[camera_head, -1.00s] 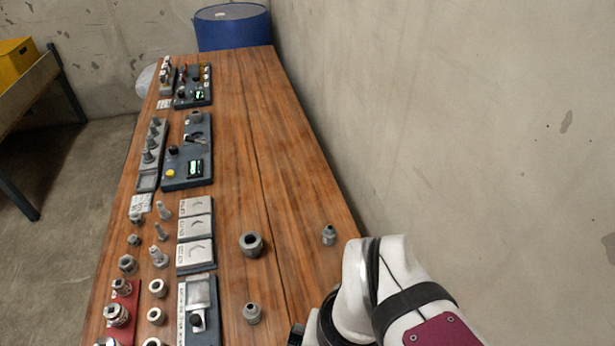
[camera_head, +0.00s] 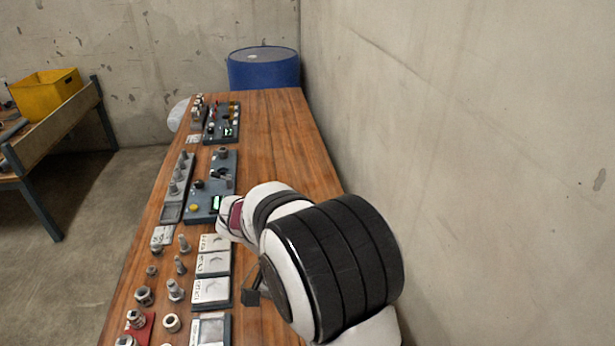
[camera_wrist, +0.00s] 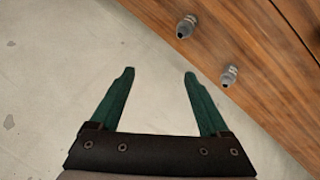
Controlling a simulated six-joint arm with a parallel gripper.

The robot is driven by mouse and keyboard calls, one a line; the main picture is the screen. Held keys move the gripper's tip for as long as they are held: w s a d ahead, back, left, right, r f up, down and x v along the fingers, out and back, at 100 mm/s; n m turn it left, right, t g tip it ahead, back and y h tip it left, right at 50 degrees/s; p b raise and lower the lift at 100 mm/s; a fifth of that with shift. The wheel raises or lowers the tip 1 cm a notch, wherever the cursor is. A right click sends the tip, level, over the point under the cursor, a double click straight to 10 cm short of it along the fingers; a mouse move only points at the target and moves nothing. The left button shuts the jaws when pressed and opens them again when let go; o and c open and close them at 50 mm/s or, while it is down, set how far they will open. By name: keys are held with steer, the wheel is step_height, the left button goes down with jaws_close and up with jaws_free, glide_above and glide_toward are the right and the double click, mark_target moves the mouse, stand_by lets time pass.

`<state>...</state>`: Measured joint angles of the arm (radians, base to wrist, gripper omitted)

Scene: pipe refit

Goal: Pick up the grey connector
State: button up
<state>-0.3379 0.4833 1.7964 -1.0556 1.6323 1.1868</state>
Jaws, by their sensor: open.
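Two small grey connector-like fittings are on the wooden table in the wrist view. One grey fitting (camera_wrist: 186,27) is near the table edge at the top. The other grey fitting (camera_wrist: 229,75) is lower and to the right. I cannot tell which is the grey connector. My gripper (camera_wrist: 160,73) has two green fingers spread wide with nothing between them. Its fingers appear over pale floor or wall beside the table edge, left of and below both fittings.
The wooden table (camera_head: 285,140) runs along a concrete wall on the right. Dark panels (camera_head: 210,190), white labelled blocks (camera_head: 211,292) and several loose grey fittings (camera_head: 175,290) fill its left side. A blue barrel (camera_head: 263,70) stands at the far end.

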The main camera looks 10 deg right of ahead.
steer(key=w+a+f+m+t+h, duration=0.1)
steer(key=w+a+f, duration=0.1)
steer(key=w+f, duration=0.1)
steer(key=w+a+f+m+t+h, duration=0.1)
steer(key=w+a+f+t+h, duration=0.1)
steer(key=w+f, duration=0.2)
steer(key=w+a+f+m+t+h, duration=0.1)
steer(key=w+a+f+h, duration=0.1)
steer(key=w+f, duration=0.2)
steer(key=shift+w+f+t, duration=0.15)
steer(key=shift+w+t, duration=0.05)
steer(key=shift+t, duration=0.2)
steer(key=shift+m+h, duration=0.3)
steer(key=x, duration=1.5)
steer(key=shift+w+d, duration=0.35)
jaws_close()
